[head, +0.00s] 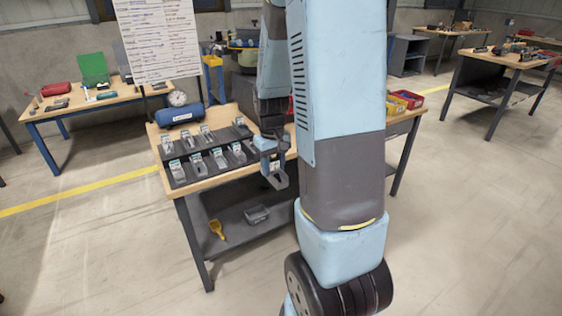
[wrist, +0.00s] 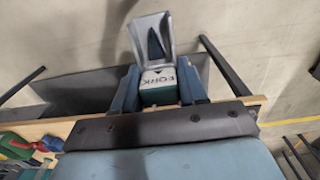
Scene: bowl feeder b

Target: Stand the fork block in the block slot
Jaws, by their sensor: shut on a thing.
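The fork block (wrist: 159,77) has a white face lettered FORK, a green part below it and a grey, open-ended metal piece above. My gripper (wrist: 158,88) is shut on it, with one blue finger at each side. In the head view the held block (head: 277,179) hangs from my gripper (head: 267,160) at the bench's front edge, right of the dark rack (head: 208,151). The rack carries two rows of similar grey blocks with white and green tops. Its far right end is partly hidden by my arm, and I cannot make out the block slot.
The wooden bench (head: 188,184) has a blue cylinder (head: 180,114) and a round dial (head: 177,98) behind the rack. Red and yellow bins (head: 405,99) stand at its right. A lower shelf (head: 238,228) holds a grey bin (head: 257,214) and a yellow scoop (head: 217,229).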

